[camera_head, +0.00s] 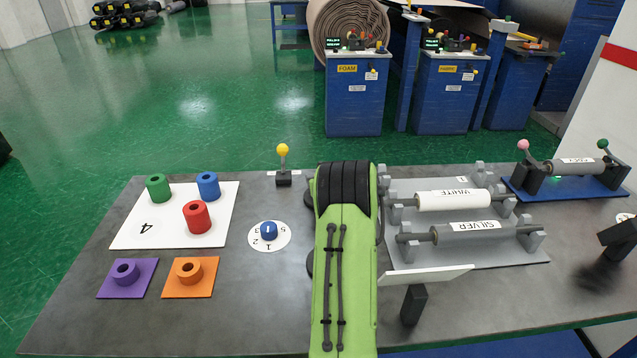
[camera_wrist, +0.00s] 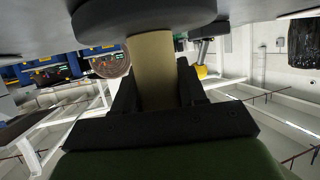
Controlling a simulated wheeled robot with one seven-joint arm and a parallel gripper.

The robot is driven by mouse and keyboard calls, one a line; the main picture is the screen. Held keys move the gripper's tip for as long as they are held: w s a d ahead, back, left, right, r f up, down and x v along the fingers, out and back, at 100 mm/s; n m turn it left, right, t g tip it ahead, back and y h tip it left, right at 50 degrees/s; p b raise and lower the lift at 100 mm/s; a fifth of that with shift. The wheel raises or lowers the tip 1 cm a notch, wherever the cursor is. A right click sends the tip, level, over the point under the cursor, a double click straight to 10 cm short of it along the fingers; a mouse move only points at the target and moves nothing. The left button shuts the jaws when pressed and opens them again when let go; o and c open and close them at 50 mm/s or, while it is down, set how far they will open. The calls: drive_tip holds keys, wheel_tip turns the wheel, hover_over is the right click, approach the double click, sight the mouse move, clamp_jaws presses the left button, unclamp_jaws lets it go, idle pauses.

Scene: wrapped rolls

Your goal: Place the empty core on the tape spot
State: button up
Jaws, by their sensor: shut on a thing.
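A tan core (camera_wrist: 152,58) stands between the black fingers of my gripper (camera_wrist: 157,75) in the wrist view, and the gripper is shut on it. One end of the core meets or overlaps a dark round disc (camera_wrist: 140,14) at the top of that view; I cannot tell whether they touch. In the head view my green arm covers the middle of the table, and the core and gripper are hidden. Dark round edges (camera_head: 309,265) show just left of the arm, mostly covered. I cannot clearly make out the tape spot.
Left on the table (camera_head: 70,300) are a white mat (camera_head: 175,235) with green, blue and red rings, purple (camera_head: 128,290) and orange (camera_head: 190,290) pads, and a numbered dial (camera_head: 268,246). Right are a white roll (camera_head: 450,200), silver roll (camera_head: 490,232) and a sign on a stand (camera_head: 427,275).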

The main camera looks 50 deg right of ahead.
drive_tip(key=shift+r, duration=0.15)
drive_tip(key=o, duration=0.7)
drive_tip(key=shift+c, duration=0.2)
drive_tip(key=o, duration=0.4)
